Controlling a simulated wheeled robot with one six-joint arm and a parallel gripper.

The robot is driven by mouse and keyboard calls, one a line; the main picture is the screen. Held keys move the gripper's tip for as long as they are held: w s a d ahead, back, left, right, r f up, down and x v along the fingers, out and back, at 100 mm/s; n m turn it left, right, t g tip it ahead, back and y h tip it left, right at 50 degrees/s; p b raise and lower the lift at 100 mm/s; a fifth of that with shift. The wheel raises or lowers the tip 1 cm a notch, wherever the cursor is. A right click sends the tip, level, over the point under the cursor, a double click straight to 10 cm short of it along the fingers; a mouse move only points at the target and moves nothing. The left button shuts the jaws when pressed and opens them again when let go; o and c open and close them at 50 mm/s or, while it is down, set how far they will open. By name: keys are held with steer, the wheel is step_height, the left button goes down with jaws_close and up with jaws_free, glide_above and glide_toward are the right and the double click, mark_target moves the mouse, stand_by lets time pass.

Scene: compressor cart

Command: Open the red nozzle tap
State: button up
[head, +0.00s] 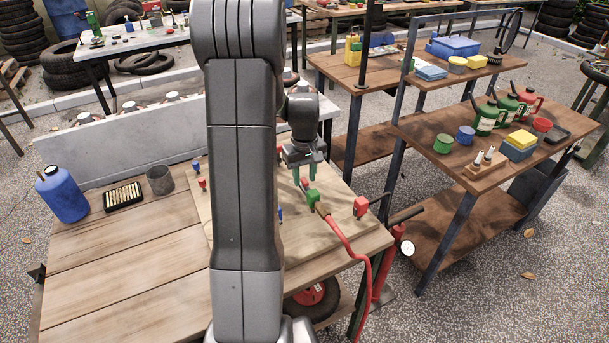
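My gripper (305,176) points down over the right part of the wooden board. Its two grey-green fingers are apart. A small red tap handle (304,184) shows just below the fingertips, close to the left finger; I cannot tell whether they touch. Beside it is a green block (313,197), joined by a brass fitting (322,209) to a red hose (350,247). Another red block (361,206) with a small lever sits at the board's right edge. A small red piece (202,183) stands on the left, partly beside my arm. My arm hides the board's middle.
A blue jug (62,195), a black tray (123,196) and a grey cup (160,180) stand at the bench's left. A red floor pump (390,250) stands right of the bench. A shelf table (440,150) with cans and boxes is further right.

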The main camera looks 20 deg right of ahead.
mark_target(305, 180)
steer(key=shift+r, duration=0.1)
step_height(305, 180, up, 14)
steer(key=shift+f, duration=0.2)
stand_by(0.4)
stand_by(0.4)
step_height(305, 180, down, 14)
steer(key=shift+f, duration=0.1)
stand_by(0.4)
steer(key=shift+r, duration=0.2)
